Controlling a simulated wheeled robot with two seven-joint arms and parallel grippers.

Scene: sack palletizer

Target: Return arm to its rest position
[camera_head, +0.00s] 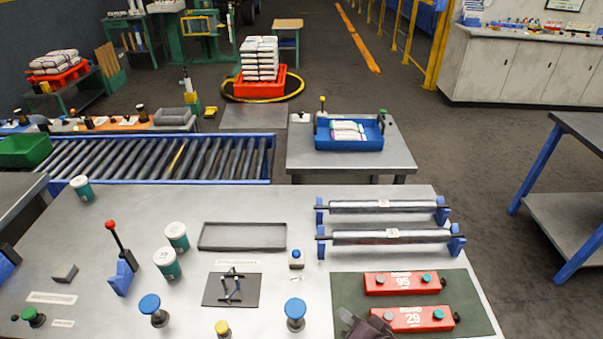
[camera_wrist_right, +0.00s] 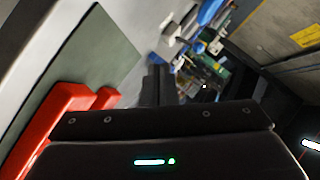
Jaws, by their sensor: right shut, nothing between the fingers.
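My right gripper (camera_head: 362,322) shows at the bottom edge of the head view, over the green mat (camera_head: 350,290) and beside the lower red block (camera_head: 412,319). Only its front end is in the picture. In the right wrist view its fingers (camera_wrist_right: 158,84) are together with nothing between them. A second red block (camera_head: 403,283) lies farther back on the mat. Both red blocks also show at the left of the wrist view. I cannot tell whether the gripper touches the lower block. My left gripper is out of view.
On the grey table stand two rollers (camera_head: 383,207) on blue brackets, an empty dark tray (camera_head: 243,237), a red-knobbed lever (camera_head: 119,260), several green-and-white canisters and blue knobs. Behind are a roller conveyor (camera_head: 190,158) and a small table with a blue bin (camera_head: 349,134).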

